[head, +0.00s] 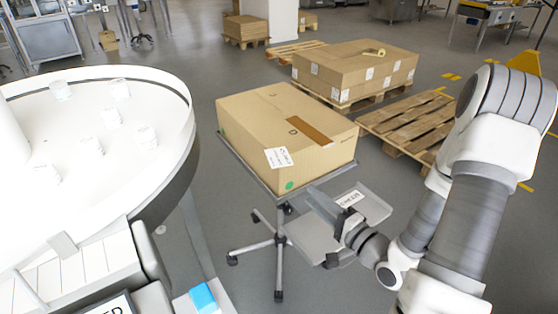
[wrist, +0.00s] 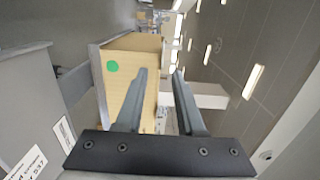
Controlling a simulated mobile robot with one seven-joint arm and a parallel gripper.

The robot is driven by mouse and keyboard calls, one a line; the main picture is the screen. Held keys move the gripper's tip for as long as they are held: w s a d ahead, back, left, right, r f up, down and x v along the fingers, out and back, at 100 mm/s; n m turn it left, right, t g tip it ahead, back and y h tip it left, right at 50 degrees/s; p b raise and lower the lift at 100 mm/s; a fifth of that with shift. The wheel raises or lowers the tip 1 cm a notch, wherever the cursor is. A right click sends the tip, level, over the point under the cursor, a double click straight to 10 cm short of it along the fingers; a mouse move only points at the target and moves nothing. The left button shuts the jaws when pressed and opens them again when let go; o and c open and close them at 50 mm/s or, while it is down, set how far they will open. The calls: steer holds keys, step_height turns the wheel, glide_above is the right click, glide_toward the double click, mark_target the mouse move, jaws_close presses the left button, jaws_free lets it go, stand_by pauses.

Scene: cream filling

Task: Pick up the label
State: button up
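A white label with dark print (head: 349,198) lies on a small grey tray (head: 374,207) beside the cardboard box in the head view. My gripper (head: 318,197) is in front of this tray, with its fingers pointing towards the box. In the wrist view the two fingers of my gripper (wrist: 159,72) are apart with nothing between them. The wrist view also shows white printed labels (wrist: 26,164) on a grey surface at the lower left, to the side of the fingers. My gripper and wrist hide part of the tray in the head view.
A closed cardboard box (head: 262,117) with a white sticker (head: 279,157) and a green dot sits on a wheeled stand (head: 277,242). A round white table (head: 85,90) with several white jars is at left. Pallets (head: 408,121) and stacked boxes (head: 353,66) stand behind.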

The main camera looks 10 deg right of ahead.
steer(key=w+b, duration=0.1)
steer(key=b, duration=0.4)
glide_toward(277, 161)
steer(key=a+x, duration=0.1)
steer(key=x, duration=0.3)
steer(key=shift+d+b+x, duration=0.15)
steer(key=shift+b+x, duration=0.3)
steer(key=shift+x, duration=0.95)
steer(key=shift+d+b+x, duration=0.2)
steer(key=shift+b+x, duration=0.2)
steer(key=shift+x, duration=1.05)
steer(key=shift+w+f, duration=0.1)
jaws_close()
